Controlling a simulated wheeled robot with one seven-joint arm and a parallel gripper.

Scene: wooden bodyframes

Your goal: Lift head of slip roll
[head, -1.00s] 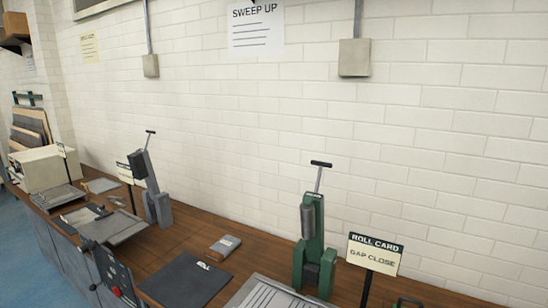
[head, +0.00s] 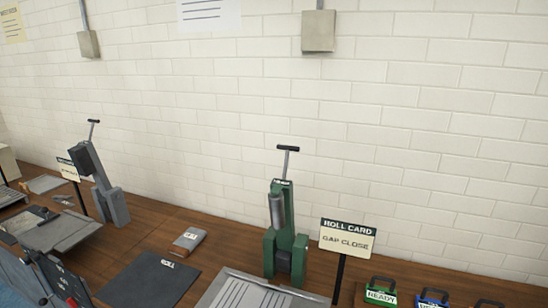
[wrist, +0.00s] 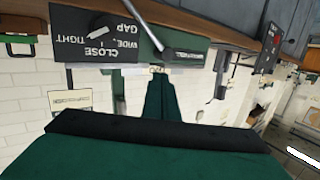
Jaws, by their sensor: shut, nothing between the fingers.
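A green upright machine (head: 286,240) with a T-handle on a rod (head: 288,158) stands on the bench in the head view. It stands beside a card reading "ROLL CARD GAP CLOSE" (head: 346,240); I cannot tell for certain that it is the slip roll. The wrist view is upside down. My gripper is not in the head view.
A grey upright machine (head: 100,180) stands farther left. A lined metal plate (head: 250,293) lies before the green machine. A dark mat (head: 148,279) and a small block (head: 188,240) lie left of it. Tagged boxes, one reading "READY" (head: 381,294), sit at right.

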